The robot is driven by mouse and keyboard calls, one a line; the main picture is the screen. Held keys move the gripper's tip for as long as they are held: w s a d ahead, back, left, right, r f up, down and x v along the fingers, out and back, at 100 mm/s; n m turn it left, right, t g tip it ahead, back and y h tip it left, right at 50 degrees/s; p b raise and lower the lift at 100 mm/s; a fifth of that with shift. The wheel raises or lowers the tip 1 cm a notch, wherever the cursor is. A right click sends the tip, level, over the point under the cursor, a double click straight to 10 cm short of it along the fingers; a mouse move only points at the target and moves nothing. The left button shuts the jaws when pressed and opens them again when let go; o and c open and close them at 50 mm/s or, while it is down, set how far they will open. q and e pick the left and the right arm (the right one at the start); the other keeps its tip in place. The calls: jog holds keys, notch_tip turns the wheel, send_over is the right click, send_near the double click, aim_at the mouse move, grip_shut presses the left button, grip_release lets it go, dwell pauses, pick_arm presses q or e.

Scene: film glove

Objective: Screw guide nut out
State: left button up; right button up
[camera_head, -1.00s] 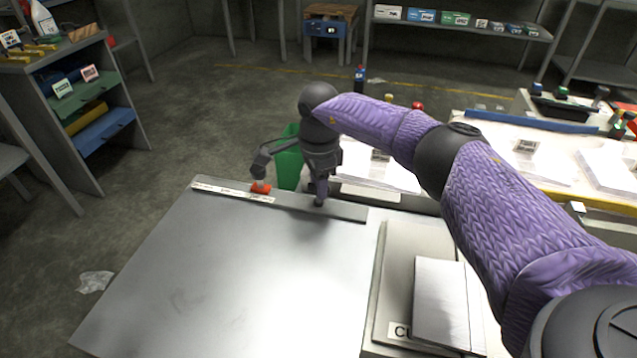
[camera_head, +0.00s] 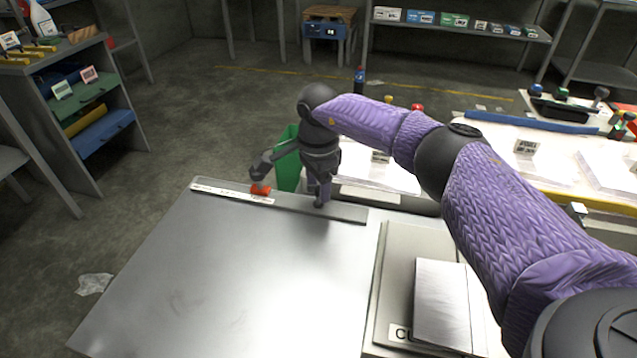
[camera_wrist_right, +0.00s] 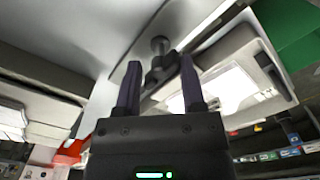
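My right gripper (camera_head: 321,196) points down at the guide bar (camera_head: 340,211) along the far edge of the metal table. In the right wrist view my gripper (camera_wrist_right: 160,66) has its two purple fingers apart. A dark guide nut with a round end (camera_wrist_right: 158,60) shows between and just beyond the fingertips; no finger is clearly closed on it. The head view does not show the nut clearly, as my gripper covers that spot. A red piece (camera_head: 261,189) sits on the bar further left, below a dark bent part. My left gripper is out of view.
The metal tabletop (camera_head: 225,270) is bare. A grey plate (camera_head: 442,305) lies at its right. A green bin (camera_head: 288,165) stands behind the bar. A bench with papers (camera_head: 545,170) is at the right, and a shelf unit (camera_head: 100,135) at the left.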

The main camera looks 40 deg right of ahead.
aim_at(318, 187)
jog(key=shift+o, duration=0.2)
notch_tip(318, 187, up, 10)
jog(key=p, duration=0.3)
